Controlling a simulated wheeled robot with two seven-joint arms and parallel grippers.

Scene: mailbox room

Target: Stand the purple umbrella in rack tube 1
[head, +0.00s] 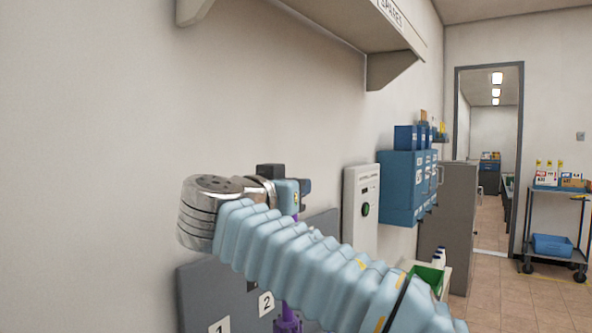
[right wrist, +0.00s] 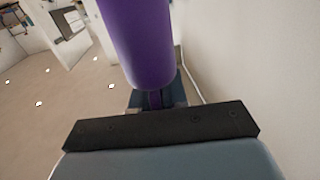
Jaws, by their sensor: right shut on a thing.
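The purple umbrella (head: 288,319) shows only in part in the head view, below and behind my right arm, with a small purple bit at the gripper. In the right wrist view the umbrella (right wrist: 140,45) is a thick purple shaft just beyond the dark palm edge. My right gripper (head: 298,192) is shut on it; its fingers (right wrist: 155,100) show partly in the wrist view. A grey rack front (head: 205,285) with labels 1 (head: 219,326) and 2 (head: 266,303) stands below the gripper by the wall. The tube openings cannot be made out. My left gripper is not in view.
A pale wall runs close along the left, with a shelf (head: 345,22) above. A white control panel (head: 361,207), blue mailboxes (head: 402,180) and a grey cabinet (head: 447,215) stand beyond my arm. A cart (head: 556,228) is at far right. Floor there is clear.

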